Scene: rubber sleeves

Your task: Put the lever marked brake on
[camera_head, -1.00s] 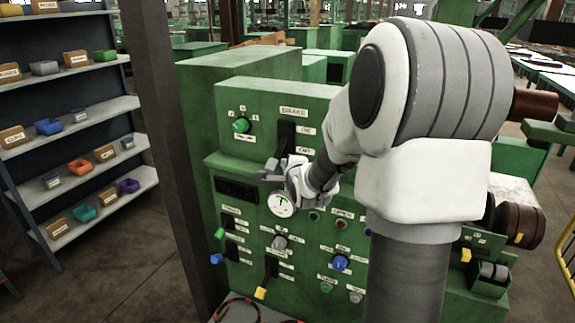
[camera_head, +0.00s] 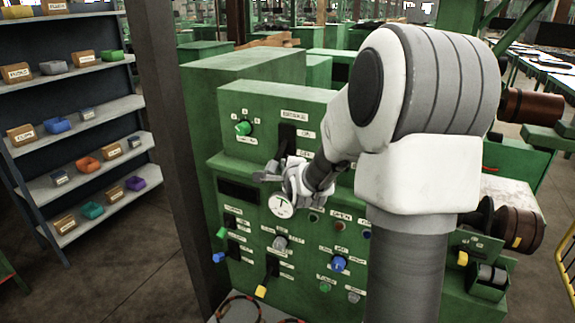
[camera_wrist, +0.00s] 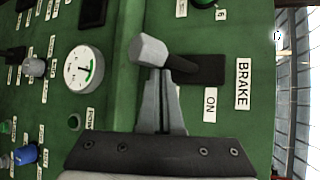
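The brake panel (camera_head: 262,112) is a green face with a BRAKE label, which also shows in the wrist view (camera_wrist: 243,84). In the wrist view the brake lever (camera_wrist: 149,49) has a grey knob on a dark shaft. The shaft comes from a black slot (camera_wrist: 208,69) and leans away from the end beside the ON label (camera_wrist: 210,104). My gripper (camera_wrist: 160,76) has its two fingers close together, tips right beside the knob. I cannot tell whether they touch it.
A round white gauge (camera_wrist: 83,70) is left of the fingers in the wrist view. A green selector knob (camera_head: 243,128) sits left of the brake slot. Several other knobs and levers, such as a blue knob (camera_head: 338,263), cover the lower panel. A shelf (camera_head: 95,190) stands at left.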

